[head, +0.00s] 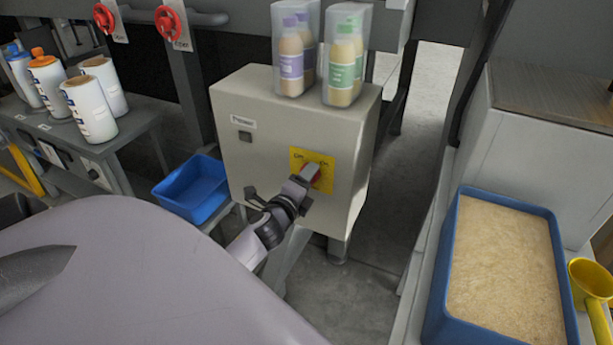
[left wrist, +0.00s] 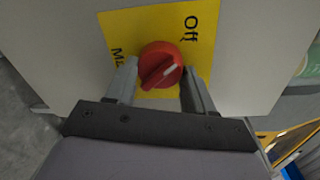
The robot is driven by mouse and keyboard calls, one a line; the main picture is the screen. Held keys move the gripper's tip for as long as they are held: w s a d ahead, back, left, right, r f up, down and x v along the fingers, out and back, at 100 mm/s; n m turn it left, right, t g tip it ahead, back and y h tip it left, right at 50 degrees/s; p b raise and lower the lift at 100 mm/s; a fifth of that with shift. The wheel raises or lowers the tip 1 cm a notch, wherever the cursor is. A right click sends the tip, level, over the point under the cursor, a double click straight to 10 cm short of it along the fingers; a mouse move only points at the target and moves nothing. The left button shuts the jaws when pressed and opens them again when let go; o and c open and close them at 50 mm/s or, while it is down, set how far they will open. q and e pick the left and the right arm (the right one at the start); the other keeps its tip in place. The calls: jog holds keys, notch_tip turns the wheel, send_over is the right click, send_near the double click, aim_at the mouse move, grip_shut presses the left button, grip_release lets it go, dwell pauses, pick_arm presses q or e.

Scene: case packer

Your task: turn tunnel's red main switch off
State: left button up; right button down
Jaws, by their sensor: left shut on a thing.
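In the left wrist view the red knob (left wrist: 160,55) carries a white mark pointing to the upper right, and the word Off stands at the plate's upper right. My left gripper (head: 308,176) reaches the knob from the front. Its two fingers (left wrist: 157,82) lie on either side of the knob, shut on it, and partly hide it in the head view. My right gripper is out of view.
Two clear packs of bottles (head: 288,55) (head: 346,50) stand on the cabinet. A blue tray (head: 437,305) of pale grains and a yellow scoop (head: 590,280) are at right. Red valve wheels (head: 166,22) are behind.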

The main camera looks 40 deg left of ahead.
pick_arm(q)
jog(key=shift+n, duration=0.6)
jog(key=o, duration=1)
jog(key=shift+o, duration=0.2)
jog(key=v, duration=0.7)
jog(key=shift+p, duration=0.35)
jog(key=shift+s, duration=0.15)
